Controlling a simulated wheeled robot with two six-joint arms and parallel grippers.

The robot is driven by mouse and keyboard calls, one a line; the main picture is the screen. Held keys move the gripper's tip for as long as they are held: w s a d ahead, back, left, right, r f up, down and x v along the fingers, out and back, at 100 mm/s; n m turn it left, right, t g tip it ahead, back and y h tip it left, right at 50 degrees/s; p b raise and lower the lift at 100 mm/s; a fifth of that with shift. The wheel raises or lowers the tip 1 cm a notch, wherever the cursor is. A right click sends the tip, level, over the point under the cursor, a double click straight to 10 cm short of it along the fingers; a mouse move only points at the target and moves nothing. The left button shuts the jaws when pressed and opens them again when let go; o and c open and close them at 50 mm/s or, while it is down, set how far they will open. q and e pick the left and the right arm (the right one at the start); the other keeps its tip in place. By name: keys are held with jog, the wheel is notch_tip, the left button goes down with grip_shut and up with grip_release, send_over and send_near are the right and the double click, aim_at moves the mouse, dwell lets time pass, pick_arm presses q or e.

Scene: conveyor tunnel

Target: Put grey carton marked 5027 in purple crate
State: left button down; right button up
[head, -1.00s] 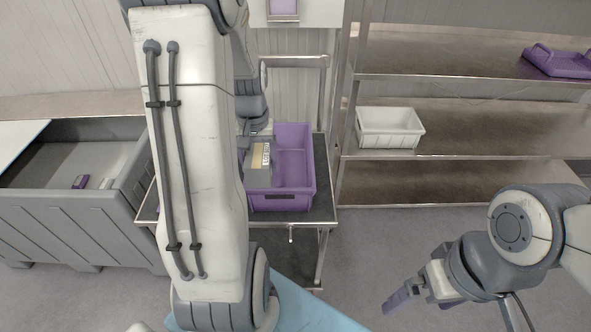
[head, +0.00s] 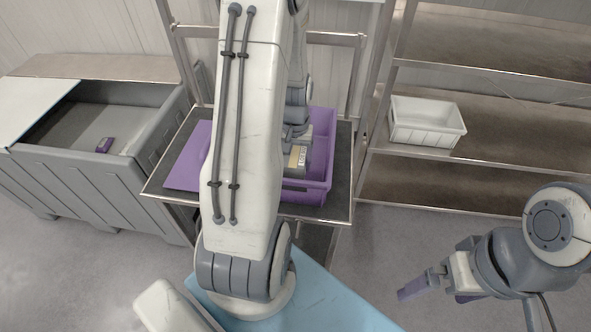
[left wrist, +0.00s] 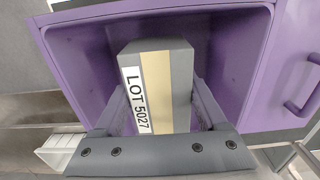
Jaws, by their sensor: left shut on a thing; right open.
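The grey carton (head: 299,157) has a tan stripe and a white label. In the left wrist view the carton (left wrist: 158,70) reads "LOT 5027". My left gripper (left wrist: 162,100) is shut on it, with one finger on each side. The purple crate (head: 322,186) stands on a dark-topped metal cart, partly hidden by my left arm. In the left wrist view the crate's walls (left wrist: 75,65) surround the carton, but I cannot tell whether it touches the floor. My right gripper (head: 428,291) is open and empty at lower right, away from the cart.
A flat purple piece (head: 188,160) lies on the cart left of the crate. A grey bin (head: 95,190) with a small purple item (head: 104,145) stands at left. A white crate (head: 427,122) sits on the metal shelving at right.

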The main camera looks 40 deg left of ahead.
aim_at(295, 155)
pick_arm(q)
notch_tip(295, 155, down, 5)
jog(key=shift+r+p, duration=0.1)
jog(key=shift+p, duration=0.25)
jog(key=shift+f, duration=0.2)
jog(key=shift+f, duration=0.15)
grip_release()
jog(key=shift+r, duration=0.4)
notch_tip(295, 155, up, 12)
jog(key=shift+f+b, duration=0.1)
jog(key=shift+b, duration=0.85)
